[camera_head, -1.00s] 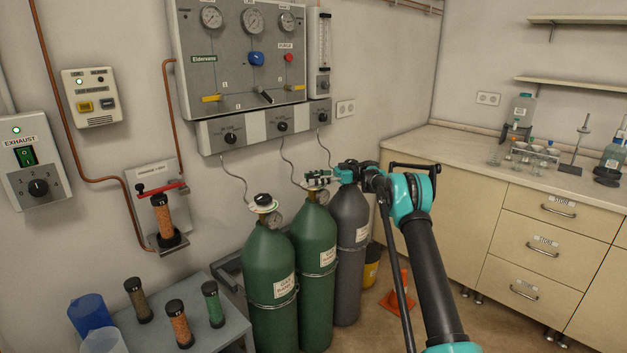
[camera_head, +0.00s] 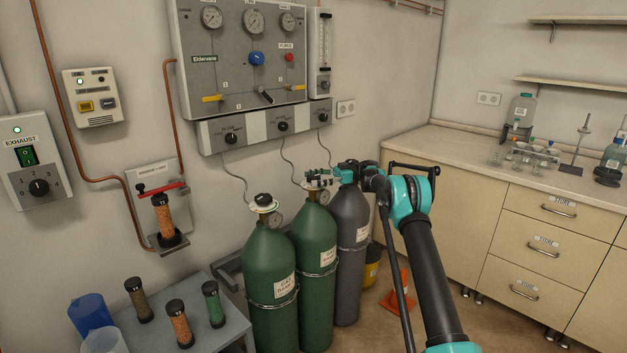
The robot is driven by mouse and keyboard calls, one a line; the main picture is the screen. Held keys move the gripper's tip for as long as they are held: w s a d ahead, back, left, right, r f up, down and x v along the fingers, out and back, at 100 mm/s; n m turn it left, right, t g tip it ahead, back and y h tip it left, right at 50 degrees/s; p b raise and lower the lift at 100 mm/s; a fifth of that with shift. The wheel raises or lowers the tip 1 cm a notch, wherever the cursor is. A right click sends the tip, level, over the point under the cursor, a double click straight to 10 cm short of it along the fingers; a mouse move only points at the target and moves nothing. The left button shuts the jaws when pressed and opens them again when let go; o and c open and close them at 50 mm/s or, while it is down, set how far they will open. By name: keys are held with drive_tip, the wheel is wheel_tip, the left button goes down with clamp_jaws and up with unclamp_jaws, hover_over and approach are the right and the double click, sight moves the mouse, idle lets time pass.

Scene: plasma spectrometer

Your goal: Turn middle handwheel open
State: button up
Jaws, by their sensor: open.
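Three gas cylinders stand in a row by the wall. My gripper is open and reaches in from the right, at the height of the middle valve. I cannot tell whether the fingers touch the wheel. The left green cylinder (camera_head: 268,265) shows its dark handwheel (camera_head: 263,199) clearly. The right cylinder (camera_head: 348,250) is grey, and my arm covers its top.
A gas panel (camera_head: 235,60) with gauges hangs above the cylinders, with thin hoses running down. A grey table (camera_head: 225,325) with filter tubes stands at lower left. An orange cone (camera_head: 398,300) and a counter (camera_head: 470,165) with drawers are to the right.

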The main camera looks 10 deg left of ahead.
drive_tip(key=v, duration=1.2)
